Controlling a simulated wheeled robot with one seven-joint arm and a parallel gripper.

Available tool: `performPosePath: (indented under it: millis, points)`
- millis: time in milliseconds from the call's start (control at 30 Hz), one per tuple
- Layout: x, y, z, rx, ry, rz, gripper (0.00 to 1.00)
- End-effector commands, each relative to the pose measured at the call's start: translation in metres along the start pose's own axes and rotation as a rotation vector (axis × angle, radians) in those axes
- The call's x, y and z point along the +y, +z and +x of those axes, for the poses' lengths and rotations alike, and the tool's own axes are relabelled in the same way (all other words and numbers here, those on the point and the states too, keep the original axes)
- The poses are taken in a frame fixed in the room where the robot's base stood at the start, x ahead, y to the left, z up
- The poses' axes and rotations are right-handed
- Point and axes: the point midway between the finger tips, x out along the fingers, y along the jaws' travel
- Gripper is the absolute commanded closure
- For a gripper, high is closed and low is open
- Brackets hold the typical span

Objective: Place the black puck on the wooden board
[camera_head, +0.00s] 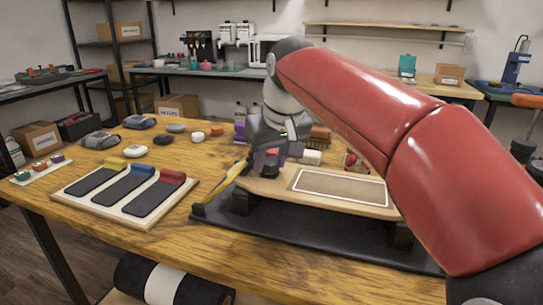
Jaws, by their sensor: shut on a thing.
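My gripper (268,162) is low over the left end of the wooden board (262,188), pointing down. It is shut on a small dark thing, mostly hidden by the fingers; I cannot tell its shape or whether it touches the board. The board rests on black supports over a black mat and has a brown panel with a pale outline. A round black puck (163,140) lies on the table at the back left, apart from my gripper.
A tray (62,193) with dark strips and yellow, blue and red blocks lies left. Pale discs (136,151) and a red-brown one (216,131) stand near the puck. A long yellow tool (228,183) is left of the board. My red arm hides the right side.

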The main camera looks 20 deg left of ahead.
Motion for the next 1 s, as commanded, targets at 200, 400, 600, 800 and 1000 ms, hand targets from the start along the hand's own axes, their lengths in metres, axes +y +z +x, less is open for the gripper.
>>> performPosePath:
  millis: [200,400,600,800,1000]
  points:
    - [0.000,0.002,0.001,0.001,0.000,0.000,0.91]
    - [0.000,0.004,0.004,0.001,0.000,0.001,0.62]
    - [0.000,0.003,0.004,0.000,0.000,0.001,0.44]
    - [0.000,0.003,0.003,0.000,0.000,0.001,0.44]
    - [0.000,0.001,-0.015,0.004,0.001,0.001,0.44]
